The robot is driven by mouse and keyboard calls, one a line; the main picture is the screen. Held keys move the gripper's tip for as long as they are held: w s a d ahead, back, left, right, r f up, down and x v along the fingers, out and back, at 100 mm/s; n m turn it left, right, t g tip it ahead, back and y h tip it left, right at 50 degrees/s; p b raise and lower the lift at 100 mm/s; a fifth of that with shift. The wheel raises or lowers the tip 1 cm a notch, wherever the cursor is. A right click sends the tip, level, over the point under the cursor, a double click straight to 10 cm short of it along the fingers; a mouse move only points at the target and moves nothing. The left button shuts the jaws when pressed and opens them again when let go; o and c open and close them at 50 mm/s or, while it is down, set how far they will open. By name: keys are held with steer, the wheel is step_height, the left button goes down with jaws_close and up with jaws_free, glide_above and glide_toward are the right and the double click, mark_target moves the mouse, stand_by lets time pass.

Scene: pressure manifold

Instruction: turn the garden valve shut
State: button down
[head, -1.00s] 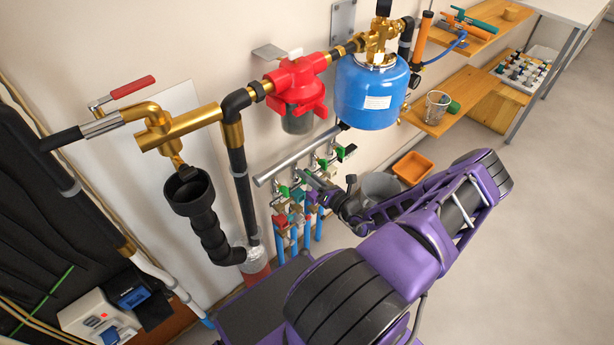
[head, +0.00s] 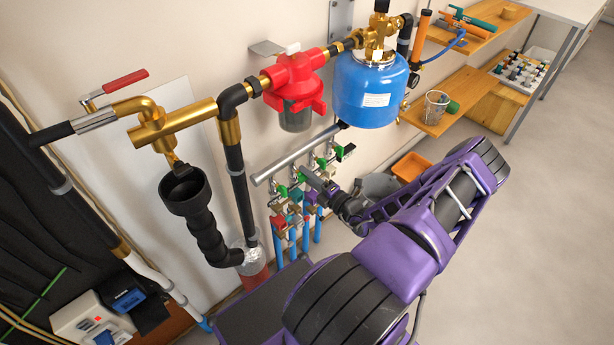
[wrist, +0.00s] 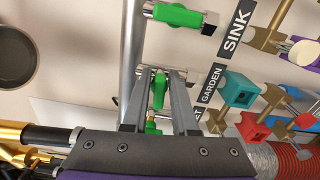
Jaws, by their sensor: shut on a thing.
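The garden valve's green handle (wrist: 158,92) sits between my fingertips in the wrist view, beside the black GARDEN label (wrist: 211,84). My gripper (wrist: 163,76) is shut on this handle, whose long side appears to run along the silver manifold pipe (wrist: 132,50). The SINK valve's green handle (wrist: 178,14) lies across the pipe's direction. In the head view, my gripper (head: 305,171) reaches the row of valves below the manifold pipe (head: 290,158). The garden handle is mostly hidden there.
Coloured blocks, including a teal one (wrist: 236,90) and a red one (wrist: 252,128), sit close beside the labels. A blue tank (head: 368,95) and a red filter (head: 294,82) hang above. A grey bucket (head: 377,186) and an orange tray (head: 410,167) stand behind my arm.

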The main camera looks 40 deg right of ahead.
steer(key=shift+f+m, duration=0.1)
steer(key=shift+m, duration=0.5)
steer(key=c, duration=0.9)
jaws_free()
steer(key=shift+o, duration=0.2)
steer(key=shift+s, duration=0.1)
steer(key=s+d, duration=0.1)
steer(key=s, duration=1.6)
steer(key=shift+s+d, duration=0.15)
steer(key=shift+d, duration=0.05)
